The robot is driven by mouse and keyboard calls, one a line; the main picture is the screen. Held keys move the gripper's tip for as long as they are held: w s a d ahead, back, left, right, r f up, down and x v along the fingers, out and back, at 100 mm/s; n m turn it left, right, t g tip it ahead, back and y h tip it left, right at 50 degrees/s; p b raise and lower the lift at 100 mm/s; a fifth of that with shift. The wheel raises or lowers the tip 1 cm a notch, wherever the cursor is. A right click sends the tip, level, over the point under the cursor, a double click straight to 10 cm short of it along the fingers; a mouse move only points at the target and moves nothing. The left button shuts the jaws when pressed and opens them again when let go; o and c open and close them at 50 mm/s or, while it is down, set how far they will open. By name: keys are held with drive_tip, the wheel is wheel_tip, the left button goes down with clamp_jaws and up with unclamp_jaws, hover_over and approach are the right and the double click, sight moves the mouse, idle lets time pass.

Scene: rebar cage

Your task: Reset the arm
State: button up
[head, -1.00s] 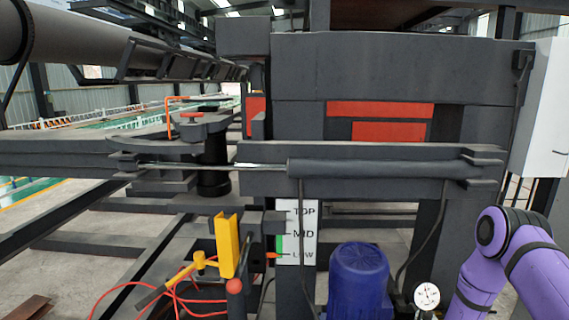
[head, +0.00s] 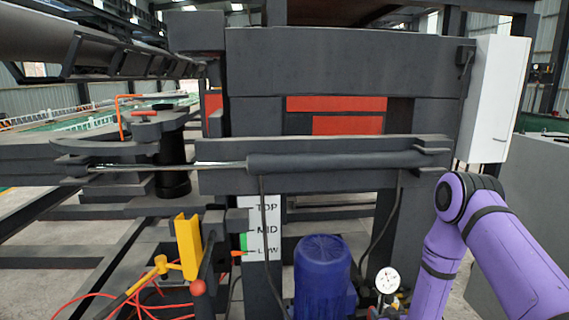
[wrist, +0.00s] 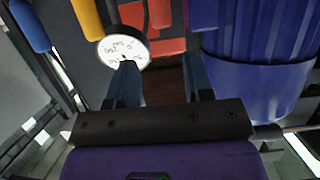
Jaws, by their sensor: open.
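My purple arm (head: 510,245) is folded at the right of the head view, its lower part running down out of the picture. My gripper (wrist: 160,82) shows in the wrist view with its two dark fingers apart and nothing between them. A round white dial gauge (wrist: 124,48) appears just beyond the left finger, and a blue ribbed motor (wrist: 262,60) lies to the right of the right finger. I cannot tell whether either finger touches them. In the head view the gripper is hidden below the picture.
The blue motor (head: 324,275) and gauge (head: 387,280) stand before the dark steel frame (head: 340,68). A TOP/MID/LOW level plate (head: 265,228), a yellow lever (head: 188,245) and red hoses (head: 100,302) are to the left. A white box (head: 494,98) is on the right.

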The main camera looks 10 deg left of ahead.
drive_tip(key=w+r+g, duration=0.1)
drive_tip(key=w+r, duration=0.2)
drive_tip(key=r, duration=0.9)
drive_tip(key=s+d+r+g+h, duration=0.15)
drive_tip(key=s+r, duration=0.25)
drive_tip(key=r, duration=0.8)
drive_tip(key=s+d+r+g+h, duration=0.1)
drive_tip(key=s+d+r+g, duration=0.2)
drive_tip(key=r, duration=1)
drive_tip(key=s+d+r+m, duration=0.1)
drive_tip(key=s+r, duration=1.1)
drive_tip(key=s, duration=0.4)
drive_tip(key=s+r+m+g, duration=0.1)
drive_tip(key=s+r+g, duration=0.2)
drive_tip(key=s, duration=1.6)
drive_tip(key=shift+d, duration=0.35)
